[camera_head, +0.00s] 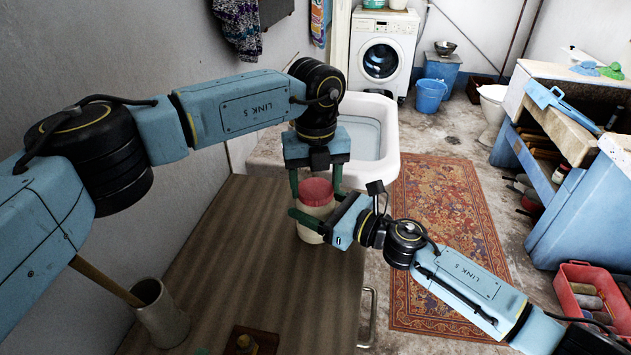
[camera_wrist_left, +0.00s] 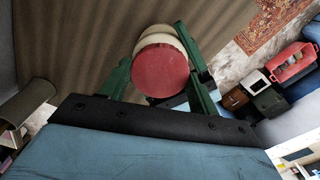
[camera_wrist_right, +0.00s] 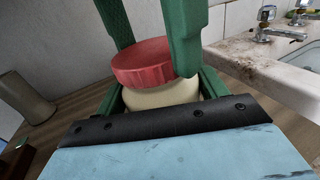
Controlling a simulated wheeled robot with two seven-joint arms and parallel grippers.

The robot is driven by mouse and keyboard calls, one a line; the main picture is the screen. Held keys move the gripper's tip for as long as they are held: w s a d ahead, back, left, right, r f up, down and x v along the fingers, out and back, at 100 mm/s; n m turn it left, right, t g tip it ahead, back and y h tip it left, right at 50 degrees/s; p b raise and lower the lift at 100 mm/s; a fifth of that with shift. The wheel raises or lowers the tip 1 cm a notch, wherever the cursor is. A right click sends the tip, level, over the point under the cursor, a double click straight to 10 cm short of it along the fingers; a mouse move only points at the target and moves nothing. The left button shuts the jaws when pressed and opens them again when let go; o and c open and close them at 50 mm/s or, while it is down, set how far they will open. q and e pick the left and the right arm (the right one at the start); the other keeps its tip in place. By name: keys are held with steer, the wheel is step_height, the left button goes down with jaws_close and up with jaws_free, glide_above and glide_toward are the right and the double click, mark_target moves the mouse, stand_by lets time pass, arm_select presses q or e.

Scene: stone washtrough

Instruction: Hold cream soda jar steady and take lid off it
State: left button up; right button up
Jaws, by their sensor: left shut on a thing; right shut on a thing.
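The cream soda jar (camera_head: 311,236) has a cream body and stands upright at the right edge of the brown worktop. Its red lid (camera_head: 316,190) sits on its top, with no clear gap seen in the right wrist view (camera_wrist_right: 142,62). My left gripper (camera_head: 315,184) comes down from above and is shut on the lid, one green finger on each side. My right gripper (camera_head: 318,216) reaches in from the right, low down, and is shut on the jar body (camera_wrist_right: 165,95). The fingers partly hide the jar's sides.
A grey pot (camera_head: 161,314) with a stick in it and a small wooden tray (camera_head: 250,341) stand at the near part of the worktop (camera_head: 240,240). A white stone sink (camera_head: 384,150) lies behind the jar. A patterned rug (camera_head: 450,230) covers the floor to the right.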

mark_target(316, 188)
arm_select(q)
steer(key=n, duration=0.7)
steer(key=shift+n, duration=0.3)
steer(key=n, duration=0.6)
steer(key=shift+r, duration=0.1)
steer(key=shift+r, duration=1.05)
steer(key=shift+r, duration=0.1)
steer(key=shift+r, duration=1.9)
arm_select(e)
steer(key=o, duration=2)
